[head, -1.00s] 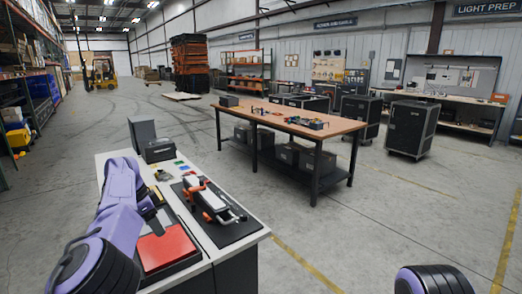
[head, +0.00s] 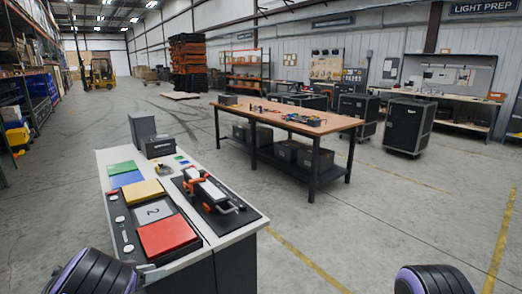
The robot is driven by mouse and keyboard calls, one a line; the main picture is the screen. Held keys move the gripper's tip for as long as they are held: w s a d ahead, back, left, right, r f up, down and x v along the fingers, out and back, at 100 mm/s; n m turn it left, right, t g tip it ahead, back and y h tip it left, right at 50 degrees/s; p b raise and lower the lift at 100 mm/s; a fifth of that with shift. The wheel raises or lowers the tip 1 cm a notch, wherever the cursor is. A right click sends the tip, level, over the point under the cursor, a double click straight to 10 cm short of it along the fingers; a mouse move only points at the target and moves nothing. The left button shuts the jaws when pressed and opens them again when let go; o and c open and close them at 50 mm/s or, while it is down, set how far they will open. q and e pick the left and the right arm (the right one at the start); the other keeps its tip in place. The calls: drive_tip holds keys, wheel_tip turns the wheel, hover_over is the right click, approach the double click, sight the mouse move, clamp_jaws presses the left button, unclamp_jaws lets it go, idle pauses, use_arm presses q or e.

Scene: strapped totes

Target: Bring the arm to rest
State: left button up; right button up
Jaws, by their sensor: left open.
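My left arm is low at the bottom left of the head view, where a black and purple link shows. A small grey part of my left gripper (head: 150,271) shows beside it, by the near front corner of the white-topped bench (head: 226,231). My left gripper is open, holds nothing that I can see, and is mostly hidden or cut off by the frame. Only a dark rounded link of my right arm shows at the bottom right; its gripper is out of view.
The bench bears a black tray (head: 121,220) with green (head: 121,168), blue (head: 126,179), yellow (head: 144,191) and red (head: 168,235) panels and a grey plate marked 2 (head: 153,212). An orange-and-white device (head: 208,190) lies on a black mat. A wooden-topped table (head: 290,118) stands beyond.

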use_arm(q)
drive_tip(key=s+a+f+n+y+b, duration=0.15)
drive_tip(key=s+f+n+y, duration=0.7)
drive_tip(key=s+f, duration=0.85)
drive_tip(key=s+d+f+g+y, duration=0.1)
drive_tip(key=s+g, duration=0.1)
drive_tip(key=s, duration=0.6)
drive_tip(key=s+d+f+n+g+y+b, duration=0.1)
drive_tip(key=s+d+g, duration=0.1)
drive_tip(key=s, duration=0.7)
drive_tip(key=s+d+f+n+g+y, duration=0.1)
drive_tip(key=s+d+f+g, duration=0.1)
drive_tip(key=s, duration=0.6)
drive_tip(key=shift+s+g, duration=0.3)
drive_tip(key=shift+s, duration=0.05)
drive_tip(key=shift+n, duration=0.25)
